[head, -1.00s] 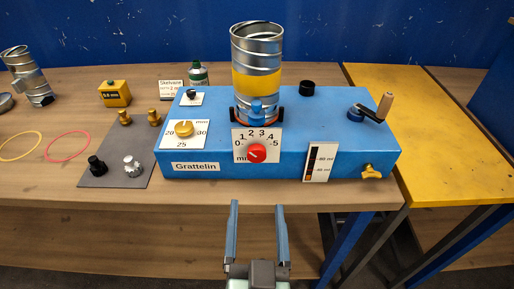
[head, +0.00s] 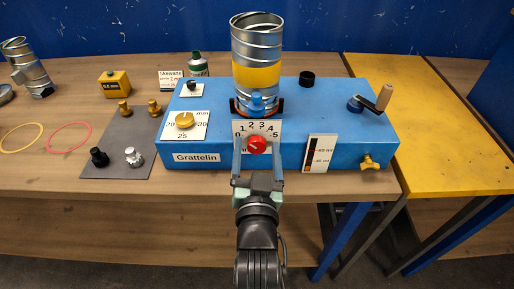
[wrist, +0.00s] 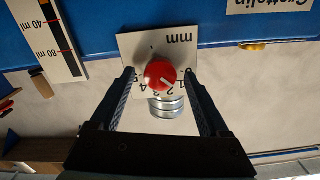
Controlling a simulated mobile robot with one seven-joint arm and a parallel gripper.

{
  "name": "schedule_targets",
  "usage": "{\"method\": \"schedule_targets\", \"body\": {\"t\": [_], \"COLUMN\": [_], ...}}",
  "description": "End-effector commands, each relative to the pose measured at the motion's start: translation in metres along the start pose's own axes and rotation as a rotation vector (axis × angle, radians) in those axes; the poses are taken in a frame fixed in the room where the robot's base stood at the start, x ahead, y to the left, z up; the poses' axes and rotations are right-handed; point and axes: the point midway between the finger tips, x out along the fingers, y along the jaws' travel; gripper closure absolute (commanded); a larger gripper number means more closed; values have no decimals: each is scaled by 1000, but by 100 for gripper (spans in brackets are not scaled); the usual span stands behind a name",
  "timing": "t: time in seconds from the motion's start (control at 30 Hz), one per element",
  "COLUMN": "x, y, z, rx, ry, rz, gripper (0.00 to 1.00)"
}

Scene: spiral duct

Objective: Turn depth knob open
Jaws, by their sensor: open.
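The red depth knob (head: 257,145) sits on the front of the blue Grattelin machine (head: 215,150), on a white dial plate (head: 268,128) marked in mm from 0 to 5. In the wrist view the knob (wrist: 160,75) has a white pointer line, and the plate appears upside down. My gripper (head: 258,153) is open in front of the knob, with one finger on each side of it. In the wrist view the fingers (wrist: 163,78) stand apart from the knob with gaps on both sides. The pointer's exact reading is hard to tell.
A spiral duct (head: 257,50) with a yellow band stands on the machine above the knob. A yellow knob (head: 184,120) is to the left, a gauge (head: 319,154) and yellow valve (head: 369,162) to the right, and a crank (head: 372,104) at the right end.

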Motion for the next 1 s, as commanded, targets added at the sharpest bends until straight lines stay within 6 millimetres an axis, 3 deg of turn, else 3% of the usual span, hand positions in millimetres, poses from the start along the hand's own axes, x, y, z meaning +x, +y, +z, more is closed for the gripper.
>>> {"method": "schedule_targets", "body": {"t": [0.27,0.37,0.7,0.73,1.0], "x": [2,2,1,1,1], "y": [0,0,0,0,0], "z": [0,0,0,0,0], "rx": [0,0,0,0,-21], "ry": [-1,-1,0,0,-1], "rz": [0,0,0,0,0], "gripper": [21,35,97,100,100]}}
